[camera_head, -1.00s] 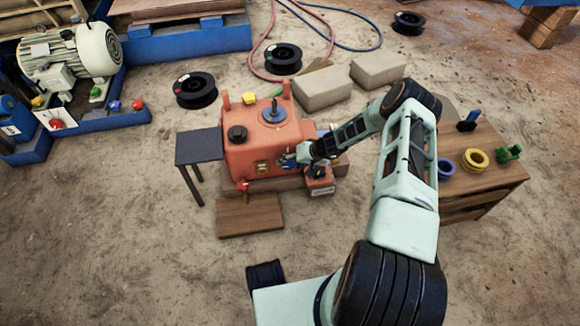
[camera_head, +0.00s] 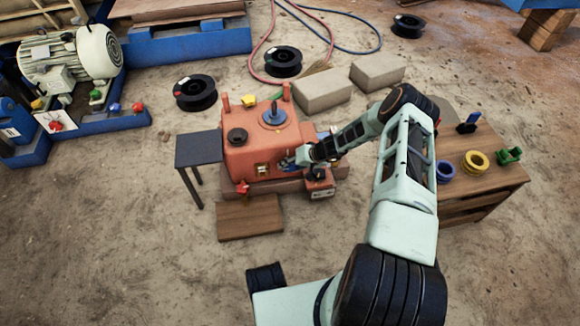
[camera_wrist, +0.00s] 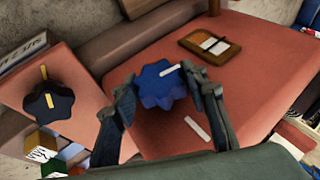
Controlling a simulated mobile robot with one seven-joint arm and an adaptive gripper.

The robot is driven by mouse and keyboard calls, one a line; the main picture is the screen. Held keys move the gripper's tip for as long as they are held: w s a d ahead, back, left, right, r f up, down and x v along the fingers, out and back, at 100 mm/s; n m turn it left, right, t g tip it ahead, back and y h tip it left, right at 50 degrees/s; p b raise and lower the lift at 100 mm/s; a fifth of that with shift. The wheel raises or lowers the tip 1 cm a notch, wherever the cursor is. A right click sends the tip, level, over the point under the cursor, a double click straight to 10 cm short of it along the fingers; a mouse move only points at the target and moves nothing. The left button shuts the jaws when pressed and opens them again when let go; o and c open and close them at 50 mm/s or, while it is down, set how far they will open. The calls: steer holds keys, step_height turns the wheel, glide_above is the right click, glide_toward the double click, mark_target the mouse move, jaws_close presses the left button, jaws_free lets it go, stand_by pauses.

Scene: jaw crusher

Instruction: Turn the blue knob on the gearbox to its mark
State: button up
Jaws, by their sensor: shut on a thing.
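The blue knob (camera_wrist: 160,86) is a lobed knob with a white pointer line, on the orange gearbox (camera_head: 262,142). In the wrist view its pointer line is at the upper right of the knob. A white mark (camera_wrist: 197,129) is on the gearbox face below and right of the knob, so line and mark are apart. My gripper (camera_wrist: 163,100) has one finger on each side of the knob and is shut on it. In the head view my gripper (camera_head: 292,160) is at the gearbox's right front, and the knob is mostly hidden there.
A black knob (camera_wrist: 48,100) with a yellow line sits on a lower orange block beside the gearbox. A framed plate (camera_wrist: 209,45) is on the gearbox face. A wooden table (camera_head: 480,185) with coloured parts stands right. A dark side table (camera_head: 199,148) stands left.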

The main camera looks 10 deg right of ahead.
steer(key=y, duration=0.2)
steer(key=shift+d+f+m+y, duration=0.1)
steer(key=shift+f+m+y, duration=0.05)
steer(key=shift+m+y, duration=0.15)
steer(key=shift+m+t+y, duration=0.3)
steer(key=shift+y, duration=1.3)
steer(key=o, duration=1.2)
steer(key=v, duration=1.2)
steer(key=shift+s, duration=0.1)
